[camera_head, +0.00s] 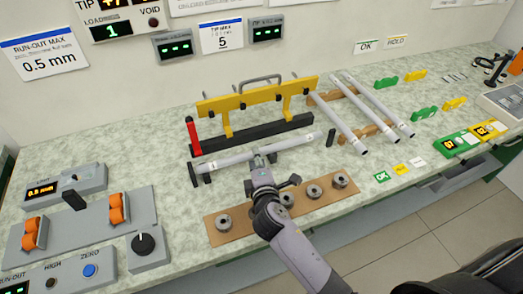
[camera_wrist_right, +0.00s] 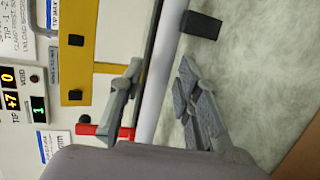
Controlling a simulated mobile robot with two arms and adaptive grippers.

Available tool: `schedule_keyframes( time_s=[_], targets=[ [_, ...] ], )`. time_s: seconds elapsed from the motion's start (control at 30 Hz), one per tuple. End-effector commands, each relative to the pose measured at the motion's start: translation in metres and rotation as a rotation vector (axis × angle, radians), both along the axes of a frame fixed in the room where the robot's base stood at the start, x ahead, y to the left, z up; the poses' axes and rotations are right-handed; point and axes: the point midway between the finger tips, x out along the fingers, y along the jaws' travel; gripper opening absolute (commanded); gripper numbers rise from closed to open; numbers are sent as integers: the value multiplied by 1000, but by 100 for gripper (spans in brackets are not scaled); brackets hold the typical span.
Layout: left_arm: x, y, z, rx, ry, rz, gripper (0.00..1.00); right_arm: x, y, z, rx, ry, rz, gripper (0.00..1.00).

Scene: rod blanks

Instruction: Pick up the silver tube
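A silver tube (camera_head: 228,156) lies level on small black supports in front of the yellow frame. My right gripper (camera_head: 262,165) is over the near side of this tube, around its middle. In the right wrist view the tube (camera_wrist_right: 160,62) runs between the two fingers of the right gripper (camera_wrist_right: 160,90). The fingers are open, one on each side, with a visible gap to the tube. Three more silver tubes (camera_head: 377,105) lie side by side on wooden rests (camera_head: 372,133) to the right. My left gripper is not in view.
A yellow frame (camera_head: 255,97) with a black base (camera_head: 262,132) and red post (camera_head: 193,137) stands behind the tube. A brown board (camera_head: 232,233) with several metal collars lies in front. A gauge with orange rollers (camera_head: 117,209) is at left. Green and yellow trays (camera_head: 458,142) are at right.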

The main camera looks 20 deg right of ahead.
Motion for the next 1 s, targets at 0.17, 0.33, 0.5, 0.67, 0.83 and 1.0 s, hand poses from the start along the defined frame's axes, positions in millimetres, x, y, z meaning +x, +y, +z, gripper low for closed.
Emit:
schedule_keyframes(
  time_s=[0.17, 0.33, 0.5, 0.67, 0.83, 1.0],
  targets=[
    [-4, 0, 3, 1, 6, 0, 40, 25, -7, -6, -1, -1, -1, 31],
    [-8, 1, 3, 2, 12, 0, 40, 34, -8, -9, -2, 0, 1, 31],
    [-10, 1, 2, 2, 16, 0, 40, 34, -8, -9, -1, -1, 0, 31],
    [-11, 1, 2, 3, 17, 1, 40, 34, -8, -9, -1, -1, 0, 21],
    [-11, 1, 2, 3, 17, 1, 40, 34, -8, -9, -1, -1, 0, 10],
    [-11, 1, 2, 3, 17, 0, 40, 34, -8, -9, -1, 0, 0, 0]
  ],
)
